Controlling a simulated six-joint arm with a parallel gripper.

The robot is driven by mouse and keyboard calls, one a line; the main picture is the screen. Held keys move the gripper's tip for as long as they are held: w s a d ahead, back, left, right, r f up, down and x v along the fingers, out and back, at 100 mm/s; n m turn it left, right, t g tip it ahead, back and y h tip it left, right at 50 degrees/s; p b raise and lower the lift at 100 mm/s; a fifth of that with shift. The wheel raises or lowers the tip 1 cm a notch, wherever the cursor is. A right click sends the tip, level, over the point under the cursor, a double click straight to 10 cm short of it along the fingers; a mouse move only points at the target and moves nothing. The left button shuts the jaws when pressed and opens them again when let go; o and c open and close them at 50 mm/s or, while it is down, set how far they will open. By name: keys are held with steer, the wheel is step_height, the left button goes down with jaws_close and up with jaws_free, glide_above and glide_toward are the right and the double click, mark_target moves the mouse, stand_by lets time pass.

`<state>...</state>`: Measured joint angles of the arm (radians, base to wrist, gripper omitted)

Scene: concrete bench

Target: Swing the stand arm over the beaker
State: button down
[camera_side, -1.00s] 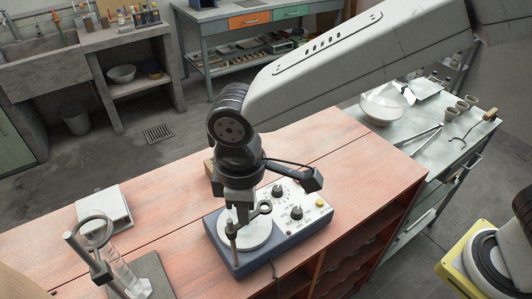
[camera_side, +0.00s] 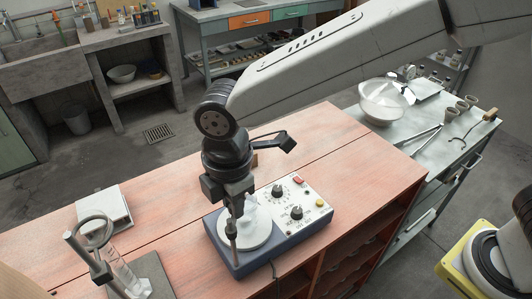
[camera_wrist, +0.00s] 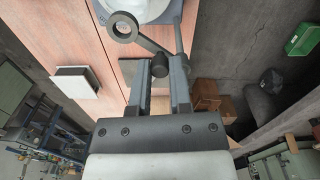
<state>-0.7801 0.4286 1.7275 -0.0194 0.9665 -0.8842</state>
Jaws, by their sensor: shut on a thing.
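A blue-grey hotplate (camera_side: 305,222) with a round white top stands on the wooden bench. The stand's thin upright rod (camera_side: 233,235) shows below my gripper at the hotplate's near side. In the wrist view the stand arm (camera_wrist: 150,44) carries a dark ring (camera_wrist: 124,27) over the edge of the white disc (camera_wrist: 148,9). My gripper is shut on the stand arm near its dark knob (camera_wrist: 160,66). The beaker is not clear there, and the ring is hidden in the side view.
A second stand with a ring (camera_side: 93,229) and a glass cylinder (camera_side: 127,278) is at the front left. A white box (camera_side: 104,208) lies behind it. The bench's middle left is clear. A metal side table (camera_side: 407,157) with a white bowl (camera_side: 383,103) stands at the right.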

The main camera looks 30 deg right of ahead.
steer(key=shift+w+a+r+n, duration=0.1)
steer(key=shift+n, duration=0.2)
steer(key=c, duration=0.5)
jaws_free()
steer(key=shift+c, duration=0.2)
steer(key=shift+r, duration=3.85)
steer(key=w+d+f+m, duration=0.1)
steer(key=d+f+m, duration=0.15)
steer(key=d, duration=0.25)
steer(key=w+d+f+m+t, duration=0.1)
steer(key=d+f+m, duration=0.15)
steer(key=d, duration=0.35)
steer(key=w+d+f+m, duration=0.1)
steer(key=d+f+m, duration=0.1)
steer(key=d+m, duration=0.25)
steer(key=s+d+f+m, duration=0.2)
steer(key=d+m, duration=0.1)
steer(key=d, duration=0.2)
steer(key=s+d+f+m+t, duration=0.1)
steer(key=s+d+f+m, duration=0.1)
steer(key=d, duration=0.4)
steer(key=s+d+f+m, duration=0.3)
steer(key=s+d+m, duration=0.1)
steer(key=d+m, duration=0.1)
steer(key=shift+d, duration=0.55)
